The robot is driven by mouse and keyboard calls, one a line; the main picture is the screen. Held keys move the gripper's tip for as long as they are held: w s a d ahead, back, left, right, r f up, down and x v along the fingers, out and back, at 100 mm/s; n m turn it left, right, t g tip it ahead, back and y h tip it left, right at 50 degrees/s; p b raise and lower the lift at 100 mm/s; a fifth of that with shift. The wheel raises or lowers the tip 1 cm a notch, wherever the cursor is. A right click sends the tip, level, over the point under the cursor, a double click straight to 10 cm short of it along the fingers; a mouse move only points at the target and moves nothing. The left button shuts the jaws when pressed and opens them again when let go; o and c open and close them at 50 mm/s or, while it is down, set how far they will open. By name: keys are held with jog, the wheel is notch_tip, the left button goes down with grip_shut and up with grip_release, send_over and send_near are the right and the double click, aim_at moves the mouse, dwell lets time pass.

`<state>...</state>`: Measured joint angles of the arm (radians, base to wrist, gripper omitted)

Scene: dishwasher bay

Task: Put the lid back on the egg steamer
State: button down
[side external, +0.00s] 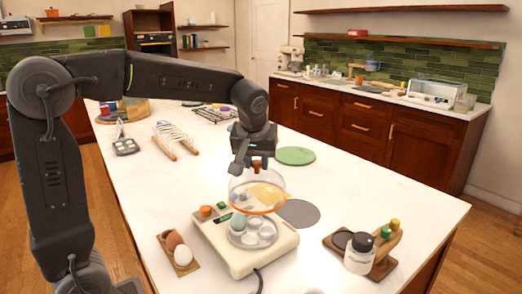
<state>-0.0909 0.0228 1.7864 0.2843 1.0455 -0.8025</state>
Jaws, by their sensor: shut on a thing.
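The egg steamer (241,255) is a cream base with a round egg tray (253,233) on top and orange and green controls at its left. My gripper (259,165) points down above the steamer, shut on the top of the lid (257,189). The lid is a clear dome with an orange rim. It hangs over the egg tray, its rim overlapping the tray's far part in this view. I cannot tell how large the gap between rim and tray is. The fingertips are small and partly hidden by the gripper body.
An egg holder (179,251) with a brown and a white egg stands left of the steamer. A grey round mat (298,213) lies behind right. A wooden tray (382,268) with a white-labelled jar (359,254) stands right. A green plate (295,156) and a dish rack (177,138) are farther back.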

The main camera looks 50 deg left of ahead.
aim_at(251, 186)
jog(key=s+d, duration=0.2)
jog(key=shift+s, duration=0.35)
jog(key=shift+s+d+f, duration=0.1)
jog(key=shift+s+d, duration=0.1)
jog(key=shift+s, duration=0.05)
jog(key=shift+f, duration=3.1)
jog(key=shift+f, duration=0.15)
jog(key=shift+c, duration=1.3)
grip_release()
jog(key=shift+r, duration=3.5)
